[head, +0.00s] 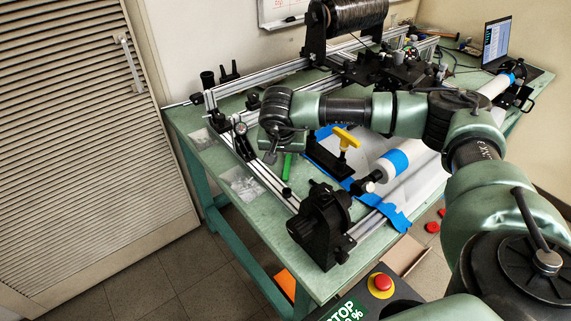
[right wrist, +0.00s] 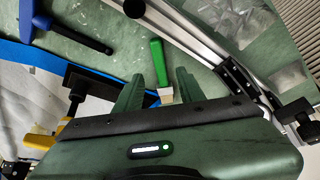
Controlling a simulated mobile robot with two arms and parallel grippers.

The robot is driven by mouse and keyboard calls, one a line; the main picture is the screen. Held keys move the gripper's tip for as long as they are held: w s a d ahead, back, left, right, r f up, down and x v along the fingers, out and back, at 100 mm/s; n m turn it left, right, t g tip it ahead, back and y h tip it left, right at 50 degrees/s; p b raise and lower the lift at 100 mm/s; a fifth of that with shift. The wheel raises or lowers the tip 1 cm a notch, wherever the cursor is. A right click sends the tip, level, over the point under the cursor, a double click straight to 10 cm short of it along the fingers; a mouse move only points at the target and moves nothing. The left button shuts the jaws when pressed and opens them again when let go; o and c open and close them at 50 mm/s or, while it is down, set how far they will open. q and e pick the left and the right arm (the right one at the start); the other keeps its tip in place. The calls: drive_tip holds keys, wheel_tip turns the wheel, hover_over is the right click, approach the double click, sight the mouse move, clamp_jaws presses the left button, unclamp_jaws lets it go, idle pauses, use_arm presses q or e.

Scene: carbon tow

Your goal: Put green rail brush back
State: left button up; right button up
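The green rail brush (head: 287,166) shows in the head view just below my right gripper (head: 280,151), beside the aluminium rail. In the right wrist view the brush's green handle (right wrist: 158,62) points away from the gripper and its pale bristle end lies nearer. My right gripper (right wrist: 159,80) is open, with its two green fingers spread on either side of the brush and a gap visible on both sides. The brush appears to lie on the green table top. My left gripper is out of view.
A yellow-handled clamp (head: 347,138) stands right of the brush on the green table (head: 262,203). Aluminium rails (head: 258,169) run to its left. A white roll with blue tape (head: 394,163) lies further right. A blue-handled tool (right wrist: 60,27) lies nearby in the wrist view.

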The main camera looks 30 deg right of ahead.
drive_tip(key=v, duration=0.6)
drive_tip(key=shift+b, duration=0.3)
